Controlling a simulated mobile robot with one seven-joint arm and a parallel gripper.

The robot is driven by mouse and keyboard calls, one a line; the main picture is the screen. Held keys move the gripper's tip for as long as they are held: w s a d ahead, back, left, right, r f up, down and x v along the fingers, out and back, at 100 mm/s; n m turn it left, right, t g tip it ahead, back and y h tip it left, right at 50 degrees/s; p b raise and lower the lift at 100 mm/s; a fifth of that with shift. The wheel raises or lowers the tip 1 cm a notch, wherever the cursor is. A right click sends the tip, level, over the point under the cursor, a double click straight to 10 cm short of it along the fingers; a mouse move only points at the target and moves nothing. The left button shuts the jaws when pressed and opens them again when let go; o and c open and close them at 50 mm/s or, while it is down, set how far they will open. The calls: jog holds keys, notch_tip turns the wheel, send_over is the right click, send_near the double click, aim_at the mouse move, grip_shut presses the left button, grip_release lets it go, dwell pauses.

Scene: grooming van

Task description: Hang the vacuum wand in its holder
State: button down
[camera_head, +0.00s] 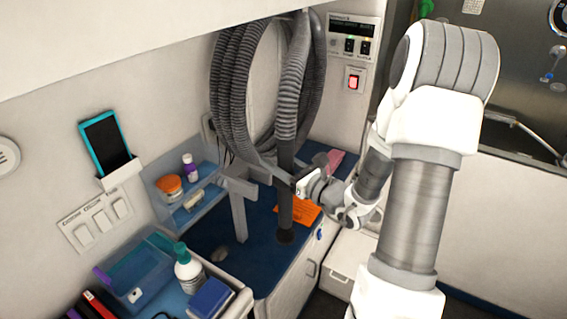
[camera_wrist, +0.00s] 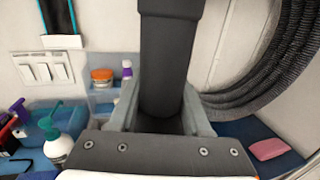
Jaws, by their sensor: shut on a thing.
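The vacuum wand (camera_head: 285,203) is a dark tube below the grey ribbed hose, upright or nearly so above the blue counter. My gripper (camera_head: 301,187) is shut on it from the right. In the wrist view, the wand (camera_wrist: 164,62) rises in front of the gripper's dark screwed plate. The holder (camera_head: 239,207) is a pale grey post with a fork at its top, just left of the wand. In the wrist view, grey sides flank the wand's lower part; I cannot tell whether these are fork prongs or my fingers. Whether the wand touches the fork is unclear.
The coiled hose (camera_head: 234,85) hangs on the back wall. Left of the holder are a blue shelf (camera_head: 190,198) with jars and a tray (camera_head: 150,300) with bottles. An orange card (camera_head: 303,211) and a pink cloth (camera_head: 334,160) lie on the counter. Some counter around the post is bare.

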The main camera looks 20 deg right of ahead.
jog(key=shift+w+a+f+b, duration=0.1)
jog(key=shift+w+a+b, duration=0.2)
jog(key=shift+w+a, duration=1)
jog(key=shift+w+a+f+b, duration=0.1)
jog(key=shift+w+a+b, duration=0.15)
jog(key=shift+w+a, duration=1)
jog(key=shift+w+a+f+b, duration=0.1)
jog(key=shift+w+a+b, duration=0.3)
jog(key=shift+w, duration=1.65)
jog(key=shift+a, duration=0.1)
jog(key=shift+f, duration=0.15)
jog(key=shift+f+b, duration=0.4)
jog(key=shift+b, duration=0.15)
jog(key=shift+f, duration=0.1)
grip_release()
